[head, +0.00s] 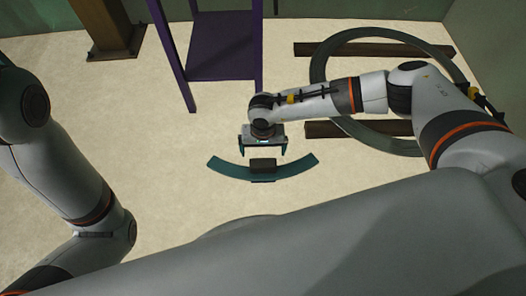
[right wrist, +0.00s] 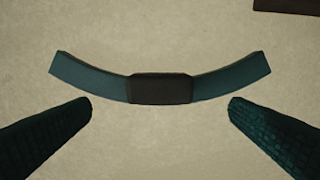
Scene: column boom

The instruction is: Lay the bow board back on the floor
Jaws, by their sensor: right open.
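The bow board is a curved teal board (head: 225,168) with a dark block (head: 262,165) at its middle. It lies on the pale floor in the head view, its ends curving up toward the back. In the right wrist view the board (right wrist: 90,78) lies beyond my fingertips, with nothing between them. My right gripper (head: 263,150) is open above or just behind the board; the fingers look apart from it. The exact height is hard to tell. My left arm shows at the left, but its gripper is out of view.
A large grey-green ring (head: 330,57) rests on dark beams (head: 375,48) at the right. A purple stand (head: 222,55) is behind the gripper. A brown post (head: 112,35) stands at back left. Floor around the board is clear.

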